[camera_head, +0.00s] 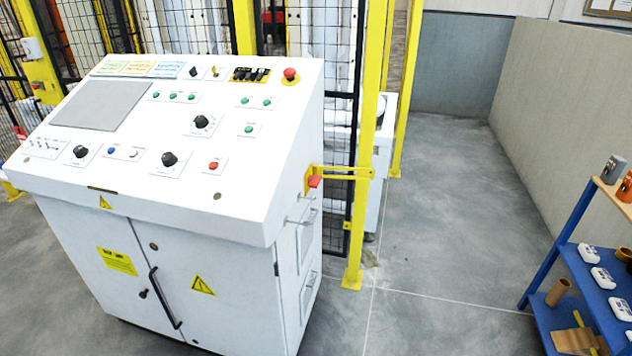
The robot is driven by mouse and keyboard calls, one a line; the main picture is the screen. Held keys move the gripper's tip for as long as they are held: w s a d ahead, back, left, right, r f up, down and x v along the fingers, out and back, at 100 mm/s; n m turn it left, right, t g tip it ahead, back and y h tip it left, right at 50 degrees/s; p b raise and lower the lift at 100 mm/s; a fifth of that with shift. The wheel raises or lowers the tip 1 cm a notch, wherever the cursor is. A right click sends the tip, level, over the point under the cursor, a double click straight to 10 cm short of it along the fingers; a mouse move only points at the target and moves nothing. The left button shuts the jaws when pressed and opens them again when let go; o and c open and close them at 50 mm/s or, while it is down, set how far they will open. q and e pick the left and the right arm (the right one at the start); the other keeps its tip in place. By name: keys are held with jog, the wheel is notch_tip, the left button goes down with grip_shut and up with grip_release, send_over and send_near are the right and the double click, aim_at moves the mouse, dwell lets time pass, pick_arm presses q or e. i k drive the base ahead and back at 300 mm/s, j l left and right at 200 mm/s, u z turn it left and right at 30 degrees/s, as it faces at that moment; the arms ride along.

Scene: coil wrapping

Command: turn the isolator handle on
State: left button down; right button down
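A small red part with yellow beside it (315,182) sits on the right side wall of the white control cabinet (255,285), near its upper front edge. It looks like the isolator handle, but it is too small to tell its on or off position. Neither of my grippers shows in the head view.
The cabinet's sloped top carries black knobs (169,158), a red mushroom button (290,74) and several green buttons. A yellow bar and post (355,235) stand right of it, by mesh fencing. A blue shelf (575,268) stands far right. Grey floor (440,225) between is clear.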

aim_at(313, 182)
jog(key=u, duration=0.45)
jog(key=i+l+u, duration=0.1)
jog(key=u, duration=0.25)
jog(key=i+l+u, duration=0.1)
jog(key=l+u, duration=0.15)
jog(key=u, duration=0.15)
jog(key=l+u, duration=0.2)
jog(key=u, duration=0.15)
jog(key=i+l+u, duration=0.1)
jog(key=l+u, duration=0.15)
jog(key=l, duration=0.2)
jog(key=l+u, duration=0.25)
jog(key=l, duration=0.2)
jog(key=l+u, duration=0.25)
jog(key=l, duration=0.7)
jog(key=k+l+u, duration=0.1)
jog(key=l+u, duration=0.15)
jog(key=l, duration=0.65)
jog(key=k+l, duration=0.1)
jog(key=l, duration=1.05)
jog(key=k+l, duration=0.15)
jog(key=l, duration=1)
jog(key=k, duration=0.05)
